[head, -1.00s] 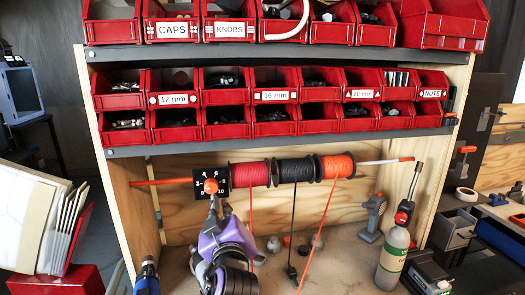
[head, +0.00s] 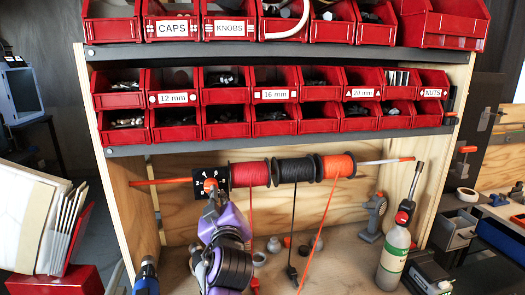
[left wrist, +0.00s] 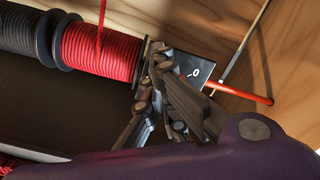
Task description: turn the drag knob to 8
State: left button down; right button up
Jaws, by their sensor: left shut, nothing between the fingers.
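The orange drag knob (head: 210,185) sits on a small black dial plate (head: 197,195) with white numbers, at the left end of the spool rod. My left gripper (head: 212,198) is just below and in front of the knob and hides the plate's lower right part. In the left wrist view its closed fingers (left wrist: 160,65) overlap the dial plate (left wrist: 195,70), where a white 0 shows. The knob is hidden there. I cannot tell whether the fingers touch it, nor read its setting. My right gripper is out of view.
Red (head: 249,174), black (head: 294,170) and orange (head: 338,166) spools hang right of the dial, with strands running down. Red bins (head: 225,119) fill the shelves above. A gas torch (head: 395,247) stands right on the bench. A wooden side wall (head: 125,190) is close on the left.

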pick_arm(q)
jog(key=shift+r, duration=0.65)
jog(key=shift+a+f, duration=0.25)
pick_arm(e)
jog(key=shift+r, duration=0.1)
pick_arm(q)
jog(key=shift+w+a+f+p, duration=0.15)
jog(key=shift+a+f+p, duration=0.25)
jog(key=shift+a+f, duration=0.4)
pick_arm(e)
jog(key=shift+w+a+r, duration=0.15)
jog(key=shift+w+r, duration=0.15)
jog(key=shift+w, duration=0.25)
pick_arm(q)
jog(key=shift+a, duration=0.2)
jog(key=shift+f, duration=0.2)
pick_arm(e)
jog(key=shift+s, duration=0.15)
